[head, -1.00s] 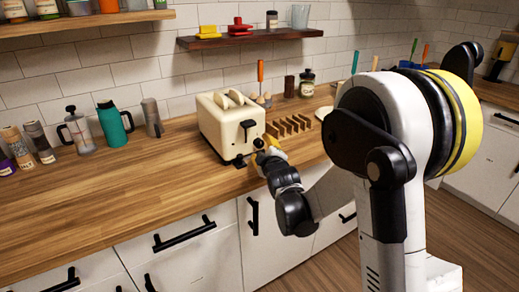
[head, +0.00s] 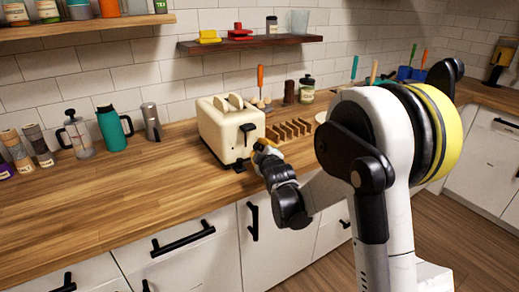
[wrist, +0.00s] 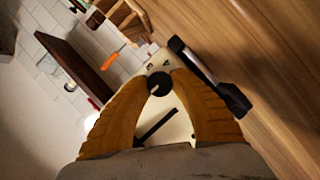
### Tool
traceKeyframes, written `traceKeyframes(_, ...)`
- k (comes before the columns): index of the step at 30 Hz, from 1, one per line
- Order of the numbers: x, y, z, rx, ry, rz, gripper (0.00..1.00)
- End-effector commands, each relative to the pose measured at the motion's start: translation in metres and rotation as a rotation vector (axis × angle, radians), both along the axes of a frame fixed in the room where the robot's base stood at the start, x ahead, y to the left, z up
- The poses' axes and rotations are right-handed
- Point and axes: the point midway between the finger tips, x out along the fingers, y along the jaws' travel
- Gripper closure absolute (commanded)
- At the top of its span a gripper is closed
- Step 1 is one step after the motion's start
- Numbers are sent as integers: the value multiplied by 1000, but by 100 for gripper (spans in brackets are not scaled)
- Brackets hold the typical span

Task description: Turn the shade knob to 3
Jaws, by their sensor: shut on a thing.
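The cream toaster (head: 215,130) stands on the wooden counter, with a black lever (head: 248,128) on its front face. In the wrist view its cream face (wrist: 172,130) shows between my fingers. The round black shade knob (wrist: 158,85) sits between my two yellow fingertips. My gripper (wrist: 164,77) is shut on the knob. In the head view my gripper (head: 263,146) is at the toaster's lower front and hides the knob.
A brown slotted rack (head: 291,129) stands just right of the toaster. A teal carafe (head: 113,128) and a French press (head: 76,135) stand to the left. A wall shelf (head: 250,46) hangs above. The front left counter is clear.

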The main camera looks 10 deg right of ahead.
Motion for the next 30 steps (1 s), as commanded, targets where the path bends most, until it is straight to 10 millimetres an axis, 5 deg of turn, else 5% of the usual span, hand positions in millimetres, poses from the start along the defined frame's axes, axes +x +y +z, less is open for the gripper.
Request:
traceKeyframes(11, 0, -1, 2, 113, 37, -2, 100)
traceKeyframes(30, 1, -2, 2, 663, 215, -1, 100)
